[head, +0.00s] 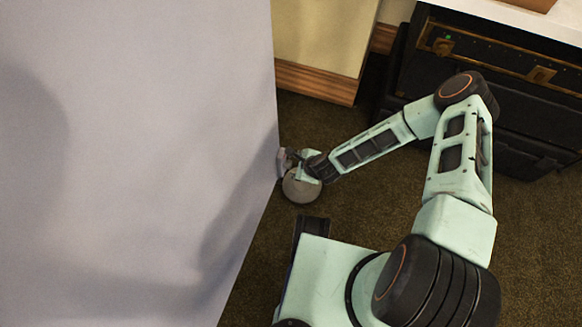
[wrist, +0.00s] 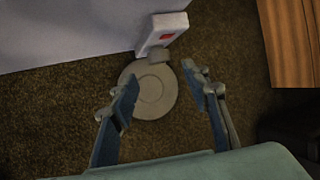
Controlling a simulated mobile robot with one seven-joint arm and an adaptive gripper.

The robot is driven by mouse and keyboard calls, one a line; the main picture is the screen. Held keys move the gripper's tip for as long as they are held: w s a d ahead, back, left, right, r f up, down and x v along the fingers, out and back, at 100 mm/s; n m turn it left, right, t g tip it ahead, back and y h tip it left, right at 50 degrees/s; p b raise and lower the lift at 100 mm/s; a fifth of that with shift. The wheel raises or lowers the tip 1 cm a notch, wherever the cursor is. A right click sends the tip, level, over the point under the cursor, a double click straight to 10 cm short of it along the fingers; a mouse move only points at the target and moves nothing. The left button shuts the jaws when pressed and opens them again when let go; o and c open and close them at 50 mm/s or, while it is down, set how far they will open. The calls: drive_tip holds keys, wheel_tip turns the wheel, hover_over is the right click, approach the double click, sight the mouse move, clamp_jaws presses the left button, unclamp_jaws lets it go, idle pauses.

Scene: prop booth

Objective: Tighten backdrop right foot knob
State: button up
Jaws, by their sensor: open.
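The pale grey backdrop (head: 130,150) fills the left of the head view, and its lower edge shows in the wrist view (wrist: 60,35). A white post (wrist: 165,32) with a red mark rises beside the disc. A small grey block, seemingly the knob (wrist: 158,54), sits at the post's lower end. My gripper (wrist: 160,75) is open and empty, with its fingers on either side of the disc in the picture. In the head view my gripper (head: 292,158) partly hides the post and knob.
Dark carpet (wrist: 60,110) lies clear around the foot. A black case (head: 500,75) with brass trim stands at upper right. A wooden skirting board (head: 315,82) runs along the wall behind. A wooden piece (wrist: 290,40) is at the wrist view's right.

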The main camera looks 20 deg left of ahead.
sight(288, 164)
drive_tip(key=b+x, duration=0.2)
drive_tip(key=x, duration=0.5)
drive_tip(key=c, duration=1.2)
